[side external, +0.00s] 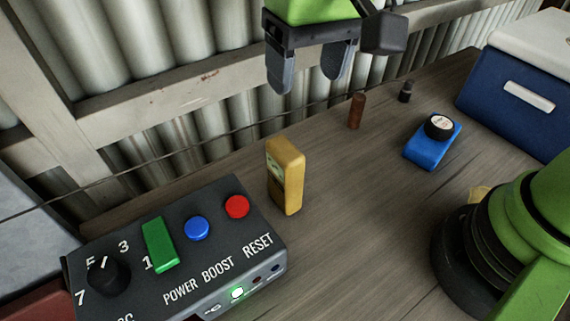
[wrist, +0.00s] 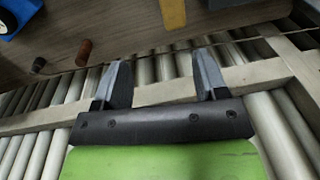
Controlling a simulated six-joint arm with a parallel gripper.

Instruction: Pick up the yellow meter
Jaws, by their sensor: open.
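The yellow meter (side external: 286,177) stands upright on the wooden bench in the side view, with a small pale display near its top left. It sits just behind the right end of the dark control box. In the wrist view only part of the yellow meter (wrist: 173,12) shows, cut off at the top edge. My gripper (side external: 308,82) is above and behind the meter in the side view, near the corrugated wall. Its two fingers are apart with nothing between them. The open fingers also show in the wrist view (wrist: 160,75).
The control box (side external: 190,235) with knob, green switch and buttons stands close in front of the meter. A brown cylinder (side external: 356,110), a small dark cylinder (side external: 405,91), a blue block with a round dial (side external: 432,146) and a blue cooler (side external: 520,105) stand to the right. Bench between is clear.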

